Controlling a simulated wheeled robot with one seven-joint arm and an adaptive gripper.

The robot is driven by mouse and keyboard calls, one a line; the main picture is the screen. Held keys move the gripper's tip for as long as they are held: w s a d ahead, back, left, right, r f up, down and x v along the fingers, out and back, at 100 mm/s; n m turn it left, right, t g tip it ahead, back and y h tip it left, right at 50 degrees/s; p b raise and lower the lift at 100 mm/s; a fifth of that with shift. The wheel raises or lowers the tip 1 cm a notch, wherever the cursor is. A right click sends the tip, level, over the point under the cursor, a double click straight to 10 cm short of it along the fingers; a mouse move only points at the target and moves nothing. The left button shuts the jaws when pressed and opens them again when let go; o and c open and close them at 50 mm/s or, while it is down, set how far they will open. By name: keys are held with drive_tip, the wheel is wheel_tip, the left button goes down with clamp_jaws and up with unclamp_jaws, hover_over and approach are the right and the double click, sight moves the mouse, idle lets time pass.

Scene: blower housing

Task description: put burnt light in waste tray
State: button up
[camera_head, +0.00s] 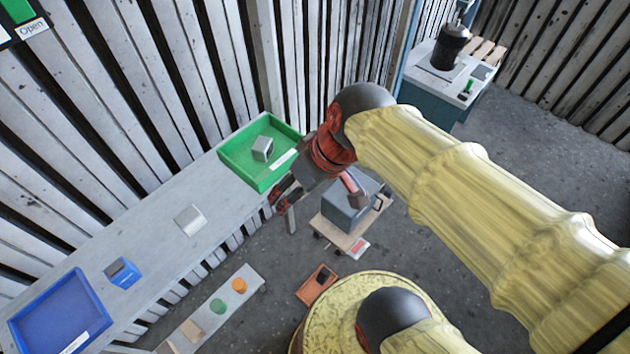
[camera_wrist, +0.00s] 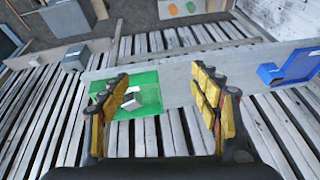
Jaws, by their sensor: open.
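My gripper (camera_head: 284,196) is open and empty, beside the right edge of the green tray. In the wrist view its yellow-padded fingers (camera_wrist: 164,84) stand wide apart, with bench and wall slats showing between them. A small grey cube-like piece (camera_head: 262,149) lies in the green tray (camera_head: 234,157); it also shows in the wrist view (camera_wrist: 131,100), partly behind the left finger. A blue tray (camera_head: 60,314) stands at the bench's near-left end. The tray labels are too small to read, so I cannot tell which is the waste tray. I cannot identify a burnt light for certain.
A pale square piece (camera_head: 190,220) and a blue box (camera_head: 123,273) are on the bench (camera_head: 150,240). A low board (camera_head: 215,305) bears orange and green discs. A grey box (camera_head: 347,207) stands on a small stand right of my gripper. A slatted wall (camera_head: 90,120) backs the bench.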

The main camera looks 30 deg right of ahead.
drive_tip(key=s+d+r+m+h, duration=0.1)
drive_tip(key=s+d+r+m+t+h, duration=0.1)
drive_tip(key=r, duration=0.1)
drive_tip(key=shift+s+d+m+t, duration=0.25)
drive_tip(key=shift+m+t, duration=0.05)
drive_tip(key=c, duration=0.3)
